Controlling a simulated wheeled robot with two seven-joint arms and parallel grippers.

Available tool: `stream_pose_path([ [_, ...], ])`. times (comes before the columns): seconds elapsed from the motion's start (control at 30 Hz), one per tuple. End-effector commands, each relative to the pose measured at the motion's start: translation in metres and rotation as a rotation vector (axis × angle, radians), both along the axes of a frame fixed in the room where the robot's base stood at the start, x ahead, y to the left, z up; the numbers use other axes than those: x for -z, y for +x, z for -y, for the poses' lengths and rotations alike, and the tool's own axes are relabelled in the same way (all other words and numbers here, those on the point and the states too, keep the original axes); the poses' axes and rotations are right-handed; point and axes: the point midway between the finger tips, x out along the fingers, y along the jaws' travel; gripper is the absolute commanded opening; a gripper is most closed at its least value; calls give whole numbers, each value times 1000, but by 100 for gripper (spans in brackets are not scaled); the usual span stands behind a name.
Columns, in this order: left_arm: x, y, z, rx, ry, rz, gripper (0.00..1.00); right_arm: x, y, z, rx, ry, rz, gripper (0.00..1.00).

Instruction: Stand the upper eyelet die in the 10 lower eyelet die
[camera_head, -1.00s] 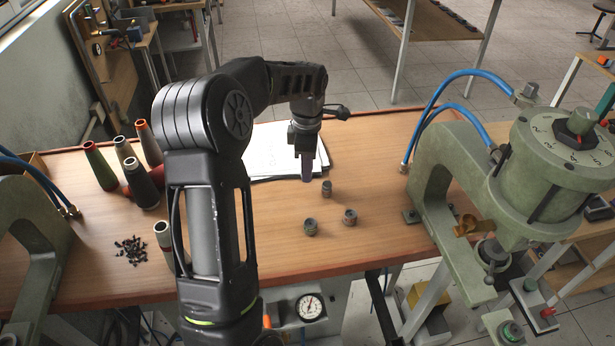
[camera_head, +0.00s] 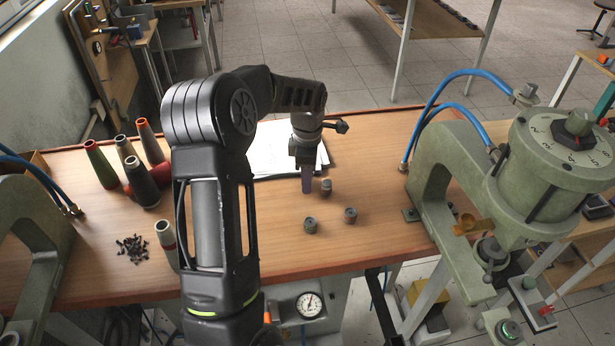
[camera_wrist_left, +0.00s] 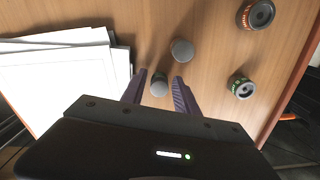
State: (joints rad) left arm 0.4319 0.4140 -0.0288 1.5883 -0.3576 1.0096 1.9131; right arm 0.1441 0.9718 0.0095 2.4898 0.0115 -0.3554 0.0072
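My left gripper (camera_head: 307,189) points down over the table, left of the small dies. In the left wrist view its two fingers are apart, with a plain grey-topped die (camera_wrist_left: 159,86) visible between them; I cannot tell whether they touch it. This die is hidden in the head view. Another plain grey-topped die (camera_head: 326,188) stands close by and shows in the wrist view (camera_wrist_left: 182,51). Two dies with top holes stand nearer the table's front: one with orange-red marks (camera_head: 350,215) (camera_wrist_left: 257,14), one with green marks (camera_head: 310,226) (camera_wrist_left: 241,87). Their numbers are unreadable. My right gripper is not in view.
White paper sheets (camera_head: 270,150) lie behind the gripper. A green press (camera_head: 432,165) stands right, another (camera_head: 35,225) left. Several coloured cones (camera_head: 140,185) and a small dark heap (camera_head: 131,249) are at left. The table between dies and right press is clear.

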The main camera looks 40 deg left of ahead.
Motion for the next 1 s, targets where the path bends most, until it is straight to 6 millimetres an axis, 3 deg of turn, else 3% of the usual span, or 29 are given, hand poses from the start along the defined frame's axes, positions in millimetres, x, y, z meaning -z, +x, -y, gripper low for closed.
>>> stream_pose_path([
  [0.47, -6, 0, -1, -1, 1, 1, 44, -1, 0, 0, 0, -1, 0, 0],
  [0.67, -34, 1, 0, 0, 3, 4, 44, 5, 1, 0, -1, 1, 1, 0],
  [1.0, -103, 1, 0, 0, 2, 4, 44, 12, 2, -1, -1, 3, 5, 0],
])
